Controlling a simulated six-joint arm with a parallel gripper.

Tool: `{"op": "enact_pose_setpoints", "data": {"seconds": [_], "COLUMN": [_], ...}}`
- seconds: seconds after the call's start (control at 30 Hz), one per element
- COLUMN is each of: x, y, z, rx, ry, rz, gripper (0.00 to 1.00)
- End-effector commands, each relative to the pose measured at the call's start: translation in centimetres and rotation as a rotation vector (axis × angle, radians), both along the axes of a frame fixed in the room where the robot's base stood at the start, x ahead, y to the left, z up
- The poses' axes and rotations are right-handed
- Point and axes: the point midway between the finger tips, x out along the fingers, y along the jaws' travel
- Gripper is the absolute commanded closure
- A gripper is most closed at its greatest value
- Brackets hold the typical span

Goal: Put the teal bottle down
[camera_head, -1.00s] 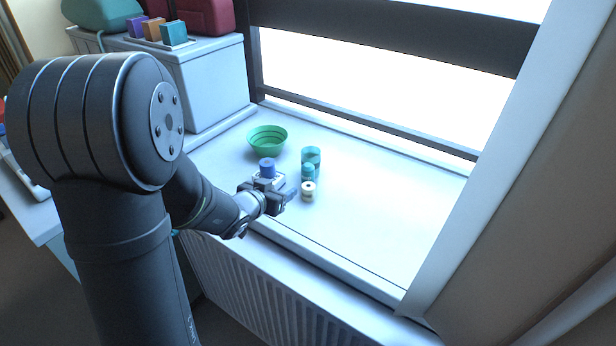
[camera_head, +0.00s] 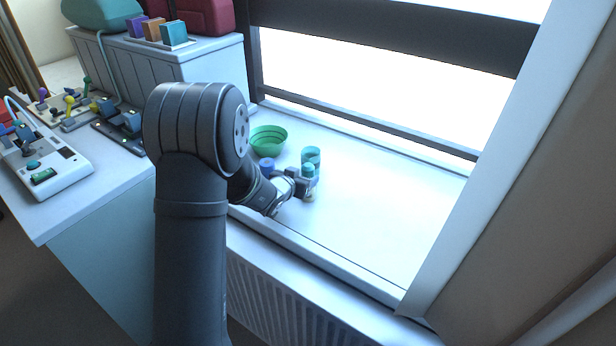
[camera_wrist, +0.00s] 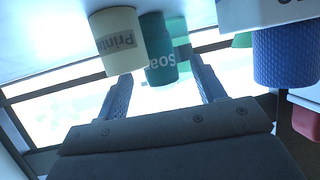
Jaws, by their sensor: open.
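Whether the bottle lies fully within the jaws is hard to tell.
A cream container (camera_wrist: 119,42), labelled "Printer...", stands close beside the bottle. A teal cup (camera_head: 312,154) stands behind it. A blue container (camera_head: 267,165) and a green bowl (camera_head: 268,140) are to the left. The sill's right part is clear.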

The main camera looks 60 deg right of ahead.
Motion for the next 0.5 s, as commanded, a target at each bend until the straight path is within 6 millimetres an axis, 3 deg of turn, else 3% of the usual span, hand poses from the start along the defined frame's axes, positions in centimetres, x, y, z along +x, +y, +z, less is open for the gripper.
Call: {"op": "enact_pose_setpoints", "data": {"seconds": [0.2, 0.47, 0.5], "x": [0.2, 0.2, 0.2], "y": [-2.4, -2.7, -2.7], "z": [-1.1, -1.2, -1.2], "rx": [0.000, 0.000, 0.000], "ry": [0.000, 0.000, 0.000], "rz": [0.000, 0.000, 0.000], "gripper": [0.37, 0.37, 0.41]}}
